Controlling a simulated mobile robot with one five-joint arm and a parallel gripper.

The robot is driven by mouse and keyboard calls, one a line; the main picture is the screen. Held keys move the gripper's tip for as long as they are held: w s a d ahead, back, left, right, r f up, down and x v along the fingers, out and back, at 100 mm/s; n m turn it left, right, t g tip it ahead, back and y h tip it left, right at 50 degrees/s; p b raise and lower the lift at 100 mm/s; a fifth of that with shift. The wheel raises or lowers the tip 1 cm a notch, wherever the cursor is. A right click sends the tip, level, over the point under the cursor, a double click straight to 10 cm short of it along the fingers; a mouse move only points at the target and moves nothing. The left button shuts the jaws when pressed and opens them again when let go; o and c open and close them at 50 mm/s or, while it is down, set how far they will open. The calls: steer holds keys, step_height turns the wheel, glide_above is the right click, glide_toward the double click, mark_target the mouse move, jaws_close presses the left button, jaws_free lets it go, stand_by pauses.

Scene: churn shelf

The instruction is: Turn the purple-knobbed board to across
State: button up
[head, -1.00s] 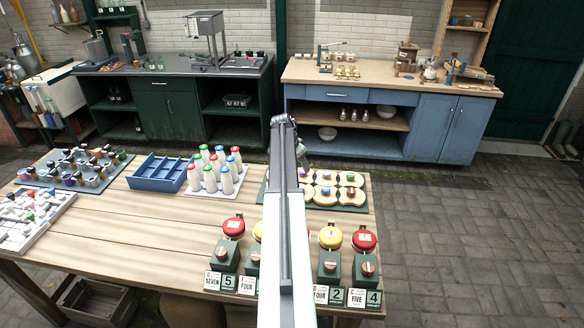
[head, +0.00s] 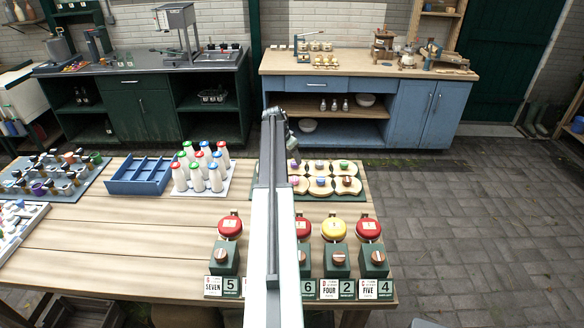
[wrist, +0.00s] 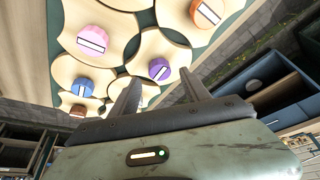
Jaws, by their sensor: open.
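In the wrist view the purple knob (wrist: 160,69) sits on a tan rounded board (wrist: 163,48), with a pale bar across its top, tilted in the picture. My gripper (wrist: 162,85) is open, its two fingers apart and empty. In the picture the purple knob lies between and just beyond the fingertips; I cannot tell the height gap. In the head view the tan boards (head: 347,188) lie in rows on a green base (head: 360,196), partly hidden by my arm. My gripper is hard to make out there behind the arm.
Neighbouring boards carry a pink knob (wrist: 92,40), an orange knob (wrist: 208,12) and a blue knob (wrist: 82,88). White bottles (head: 198,178) and a blue divided tray (head: 139,175) stand left. Red and yellow domed items (head: 334,229) line the front. Bare table lies at centre left.

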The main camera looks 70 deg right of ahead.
mark_target(294, 163)
steer(key=b+x, duration=0.1)
steer(key=x, duration=0.2)
steer(key=shift+d+f+b, duration=0.1)
steer(key=shift+f+b, duration=0.1)
steer(key=shift+b, duration=0.2)
steer(key=shift+r, duration=0.1)
jaws_close()
